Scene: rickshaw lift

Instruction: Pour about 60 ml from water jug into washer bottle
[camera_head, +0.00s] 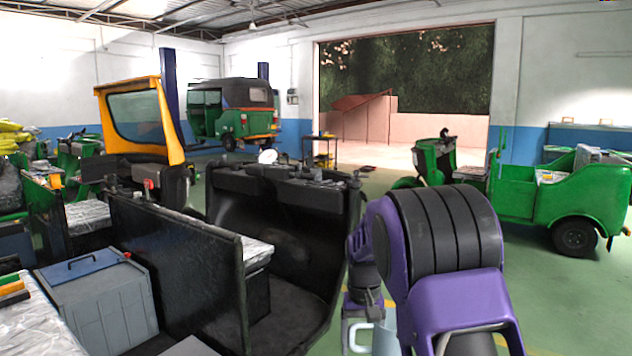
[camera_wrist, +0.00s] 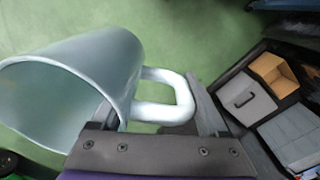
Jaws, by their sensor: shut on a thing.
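The water jug (camera_wrist: 118,58) is pale blue-grey, with a wide round mouth and a looped handle (camera_wrist: 180,92). It fills the left of the wrist view, and a small part of it (camera_head: 385,340) shows at the bottom of the head view beside my purple arm. My gripper (camera_wrist: 157,112) is shut on the jug's handle and holds it over the green floor. I see pale inner wall through the mouth, but cannot make out the water level. I cannot pick out the washer bottle in either view.
A dark open rickshaw body (camera_head: 285,225) stands left of my arm, with a grey box with a blue lid (camera_head: 95,300) at lower left. A green three-wheeler (camera_head: 570,205) is at right. The wrist view shows boxes (camera_wrist: 245,98) at right. Green floor (camera_wrist: 215,30) is clear beyond the jug.

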